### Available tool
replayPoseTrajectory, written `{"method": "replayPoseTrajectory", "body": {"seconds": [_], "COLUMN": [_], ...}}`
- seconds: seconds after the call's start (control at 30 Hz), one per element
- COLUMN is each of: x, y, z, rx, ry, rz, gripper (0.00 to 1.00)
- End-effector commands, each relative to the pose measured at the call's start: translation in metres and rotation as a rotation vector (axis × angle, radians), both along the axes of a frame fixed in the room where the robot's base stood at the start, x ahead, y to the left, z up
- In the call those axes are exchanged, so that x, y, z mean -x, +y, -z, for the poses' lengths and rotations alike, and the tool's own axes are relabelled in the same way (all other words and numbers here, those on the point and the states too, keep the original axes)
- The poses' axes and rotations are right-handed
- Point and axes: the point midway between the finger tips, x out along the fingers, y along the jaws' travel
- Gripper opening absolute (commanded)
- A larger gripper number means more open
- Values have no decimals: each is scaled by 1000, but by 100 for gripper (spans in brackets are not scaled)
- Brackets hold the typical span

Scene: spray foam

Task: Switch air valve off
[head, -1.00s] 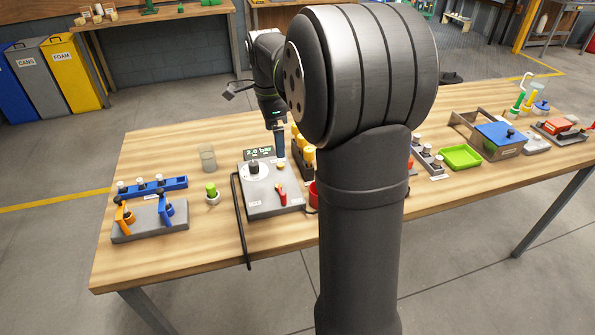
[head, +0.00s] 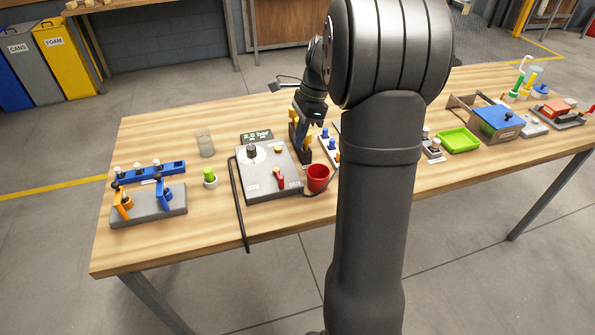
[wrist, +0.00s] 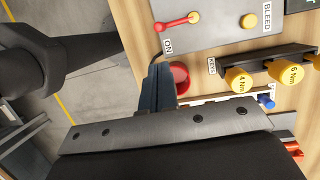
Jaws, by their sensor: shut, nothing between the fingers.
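The air valve is a red lever (head: 279,179) with a yellow pivot on the sloped grey panel (head: 262,186). In the wrist view the red lever (wrist: 176,23) lies with its free end near the ON label (wrist: 168,46). A display on the panel (head: 256,137) reads 2.0 bar. In the wrist view my gripper (wrist: 157,75) is below the ON label and apart from the lever.
A red cup (head: 318,179) stands right of the panel. Yellow-capped torque keys (wrist: 240,80) sit in a dark holder near my fingers. A black hose (head: 239,205) runs along the panel's left side. A green-topped bottle (head: 209,177) and a clear glass (head: 204,143) stand left.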

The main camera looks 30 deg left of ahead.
Motion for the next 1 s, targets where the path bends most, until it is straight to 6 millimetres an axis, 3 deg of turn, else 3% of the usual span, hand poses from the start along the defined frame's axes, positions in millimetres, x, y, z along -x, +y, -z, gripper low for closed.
{"method": "replayPoseTrajectory", "body": {"seconds": [0.2,0.43,0.63,1.0], "x": [-19,-34,-39,-39], "y": [-45,-78,-88,-88], "z": [29,42,46,46], "rx": [-188,-370,-440,-447], "ry": [153,219,231,231], "rz": [72,137,161,163], "gripper": [0,0,0,0]}}
